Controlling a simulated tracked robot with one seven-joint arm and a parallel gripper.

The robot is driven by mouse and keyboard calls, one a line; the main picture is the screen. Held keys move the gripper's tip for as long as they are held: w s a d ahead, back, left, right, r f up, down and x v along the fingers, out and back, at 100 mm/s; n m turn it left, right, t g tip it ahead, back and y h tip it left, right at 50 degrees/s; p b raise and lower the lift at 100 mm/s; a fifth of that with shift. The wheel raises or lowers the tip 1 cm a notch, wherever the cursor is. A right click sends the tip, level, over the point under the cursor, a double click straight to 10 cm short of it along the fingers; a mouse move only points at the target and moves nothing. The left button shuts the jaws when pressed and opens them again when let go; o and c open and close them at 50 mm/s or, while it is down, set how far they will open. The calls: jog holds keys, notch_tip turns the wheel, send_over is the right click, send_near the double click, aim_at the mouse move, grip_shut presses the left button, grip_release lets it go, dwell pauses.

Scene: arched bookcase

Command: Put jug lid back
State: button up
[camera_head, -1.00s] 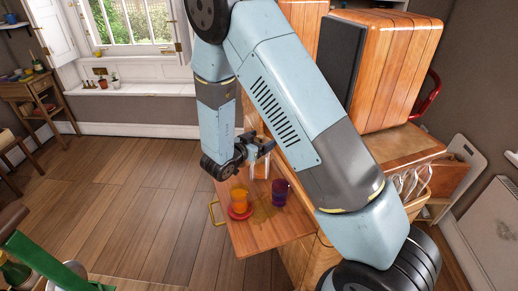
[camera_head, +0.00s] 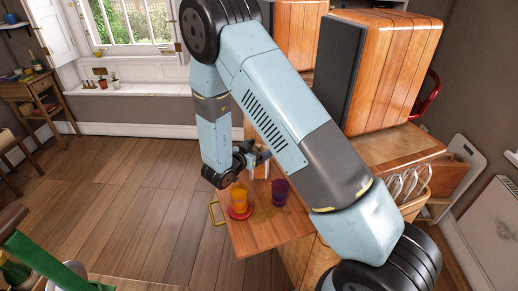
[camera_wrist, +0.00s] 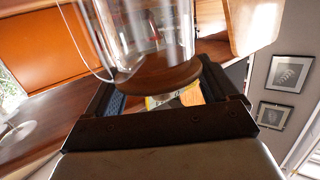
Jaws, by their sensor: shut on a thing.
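In the wrist view a round wooden lid (camera_wrist: 160,80) sits between the jaws of my gripper (camera_wrist: 168,92), which is shut on it. The clear glass jug (camera_wrist: 150,35) shows right against the lid's other side, with its curved handle at the left. I cannot tell whether lid and jug touch. In the head view my gripper (camera_head: 256,156) is over the far part of the wooden pull-out board (camera_head: 262,238). The jug is mostly hidden there behind the gripper and arm.
On the board, an orange cup (camera_head: 239,197) stands on a red saucer (camera_head: 240,213), with a purple cup (camera_head: 280,191) to its right. The wooden cabinet and a tall dark-fronted wooden box (camera_head: 385,75) stand at the right. Open floor lies to the left.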

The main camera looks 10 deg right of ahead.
jog(key=shift+f, duration=0.1)
jog(key=o, duration=0.8)
jog(key=shift+r, duration=0.2)
jog(key=shift+s+a+r, duration=0.1)
jog(key=shift+s+a, duration=0.1)
jog(key=v, duration=1.1)
jog(key=shift+s+a, duration=0.1)
jog(key=shift+s, duration=0.1)
